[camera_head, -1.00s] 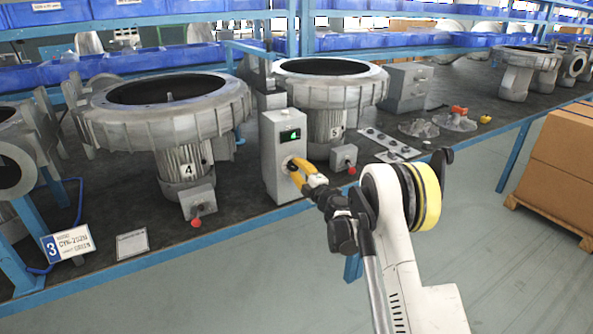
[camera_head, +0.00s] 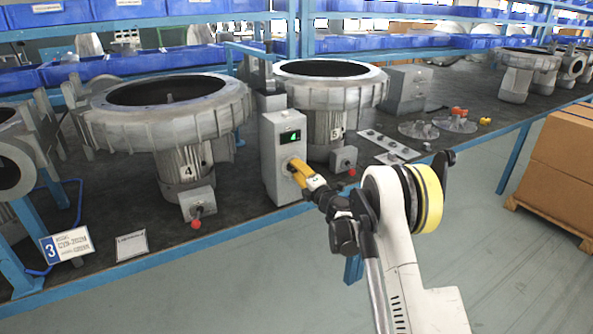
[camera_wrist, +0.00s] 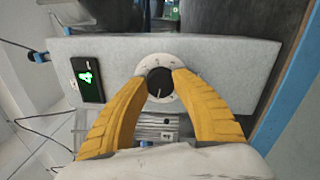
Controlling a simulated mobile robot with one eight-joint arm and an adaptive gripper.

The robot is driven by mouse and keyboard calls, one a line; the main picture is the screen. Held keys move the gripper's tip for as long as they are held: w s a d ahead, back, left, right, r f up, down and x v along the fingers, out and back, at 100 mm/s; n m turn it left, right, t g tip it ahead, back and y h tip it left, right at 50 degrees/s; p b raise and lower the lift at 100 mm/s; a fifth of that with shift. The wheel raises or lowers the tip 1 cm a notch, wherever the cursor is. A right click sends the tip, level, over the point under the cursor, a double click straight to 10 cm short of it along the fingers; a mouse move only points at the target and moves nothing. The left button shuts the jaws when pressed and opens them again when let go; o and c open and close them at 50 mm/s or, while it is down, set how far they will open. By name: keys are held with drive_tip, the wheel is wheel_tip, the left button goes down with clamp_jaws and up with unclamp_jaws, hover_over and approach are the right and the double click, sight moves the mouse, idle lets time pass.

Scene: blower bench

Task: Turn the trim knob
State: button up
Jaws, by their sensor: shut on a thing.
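The trim knob (camera_wrist: 159,84) is a small black knob with a white pointer line, on a pale round dial on the front of a grey box (camera_head: 270,153). In the wrist view, the two yellow fingers of my gripper (camera_wrist: 159,80) stand on either side of the knob with their tips against it. In the head view, my gripper (camera_head: 294,166) reaches the box front from the right and hides most of the knob. A display (camera_wrist: 87,79) on the box shows a green 4, also seen in the head view (camera_head: 289,136).
Blower units labelled 4 (camera_head: 185,165) and 5 (camera_head: 330,130) flank the box on the dark bench. Small boxes with red knobs (camera_head: 196,223) stand near the front edge. Cardboard boxes (camera_head: 560,160) are at the right. The floor in front is clear.

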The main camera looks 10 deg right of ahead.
drive_tip(key=o, duration=1.2)
drive_tip(key=v, duration=1.2)
